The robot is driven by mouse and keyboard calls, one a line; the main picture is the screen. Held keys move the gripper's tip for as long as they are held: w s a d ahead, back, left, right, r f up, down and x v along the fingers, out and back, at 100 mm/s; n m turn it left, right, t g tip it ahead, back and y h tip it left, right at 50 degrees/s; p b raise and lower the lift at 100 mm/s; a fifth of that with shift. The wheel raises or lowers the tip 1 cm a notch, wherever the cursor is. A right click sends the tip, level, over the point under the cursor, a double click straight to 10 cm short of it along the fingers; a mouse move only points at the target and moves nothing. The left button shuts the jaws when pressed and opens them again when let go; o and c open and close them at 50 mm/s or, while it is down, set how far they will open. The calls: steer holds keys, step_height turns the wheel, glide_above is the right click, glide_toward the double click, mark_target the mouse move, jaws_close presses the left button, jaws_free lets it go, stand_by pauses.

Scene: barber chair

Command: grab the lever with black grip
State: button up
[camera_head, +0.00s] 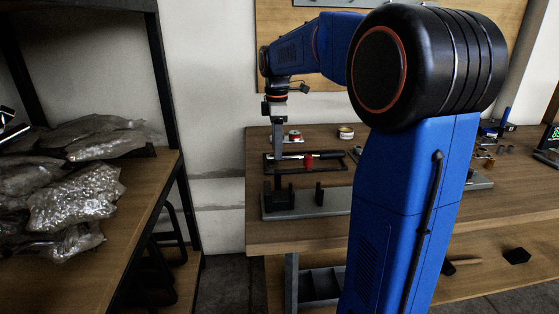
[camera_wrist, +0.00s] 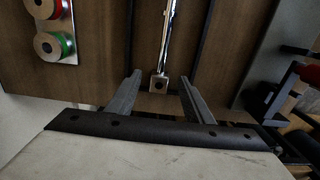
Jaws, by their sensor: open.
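A chrome lever rod (camera_wrist: 167,38) with a square metal end block (camera_wrist: 159,83) shows in the wrist view, running up and out of the frame. Its black grip is not clearly visible there. My gripper (camera_wrist: 160,76) is open, with one grey finger on each side of the end block; no contact shows. In the head view a pale, shiny rod (camera_head: 326,154) lies across a dark frame on the bench, with a red part (camera_head: 308,161) near its middle. My arm reaches down at the left of this frame; the fingertips are hard to make out there.
The wooden workbench (camera_head: 262,232) carries a grey rail (camera_head: 330,204) with black uprights in front. Red and green spools (camera_wrist: 53,45) stand at upper left in the wrist view. A shelf with clear plastic bags (camera_head: 80,195) is at left. The lower shelf holds a grey bin (camera_head: 320,285).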

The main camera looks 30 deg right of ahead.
mark_target(271, 161)
steer(key=shift+f, duration=1.6)
jaws_close()
